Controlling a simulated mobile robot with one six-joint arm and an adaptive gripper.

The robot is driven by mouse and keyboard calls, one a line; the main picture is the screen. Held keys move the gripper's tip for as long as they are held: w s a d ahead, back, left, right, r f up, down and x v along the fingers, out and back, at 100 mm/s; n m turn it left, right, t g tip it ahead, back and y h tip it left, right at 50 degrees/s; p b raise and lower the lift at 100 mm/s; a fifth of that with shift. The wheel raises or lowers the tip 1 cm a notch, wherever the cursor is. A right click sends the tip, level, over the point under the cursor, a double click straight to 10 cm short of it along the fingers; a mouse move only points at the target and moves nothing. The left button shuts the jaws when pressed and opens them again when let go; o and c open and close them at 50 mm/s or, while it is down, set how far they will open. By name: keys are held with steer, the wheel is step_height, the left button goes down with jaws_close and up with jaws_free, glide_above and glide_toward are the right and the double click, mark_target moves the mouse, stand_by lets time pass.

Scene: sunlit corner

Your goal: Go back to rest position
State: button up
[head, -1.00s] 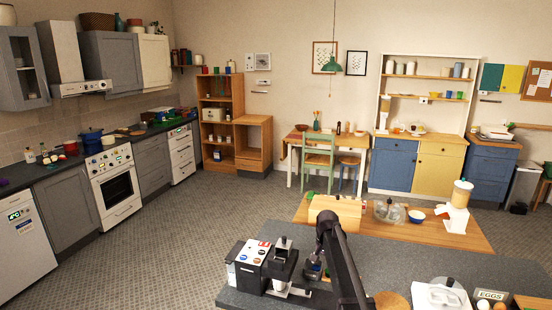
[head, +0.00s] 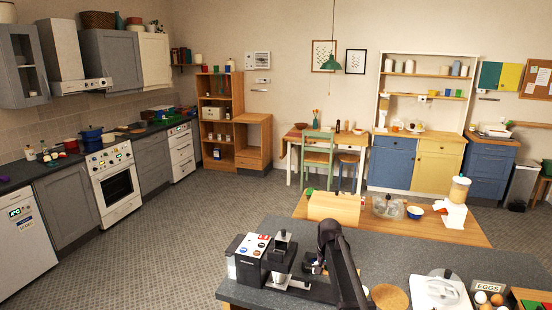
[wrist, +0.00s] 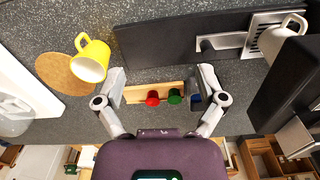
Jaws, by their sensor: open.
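My gripper (wrist: 164,86) is open in the wrist view, its two fingers apart with nothing held between them. Beyond the fingers, a small wooden holder with red (wrist: 152,98), green (wrist: 175,96) and blue (wrist: 196,98) pieces lies on the dark counter (wrist: 190,22); I cannot tell the gap to it. In the head view, my arm rises over the counter, just right of the black and white coffee machine (head: 250,258); the fingertips are mostly hidden there.
A yellow mug (wrist: 93,60) stands by a round cork mat (wrist: 62,74), left of my gripper. Eggs (head: 488,298) and a white lidded appliance (head: 440,292) stand at the right.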

steer(key=s+f+n+b, duration=0.2)
steer(key=s+f+b, duration=0.2)
steer(key=s, duration=0.8)
steer(key=s+f+n+b, duration=0.2)
steer(key=s+f+b, duration=0.1)
steer(key=s, duration=0.8)
steer(key=shift+s+f+n+b, duration=0.4)
steer(key=shift+f, duration=0.2)
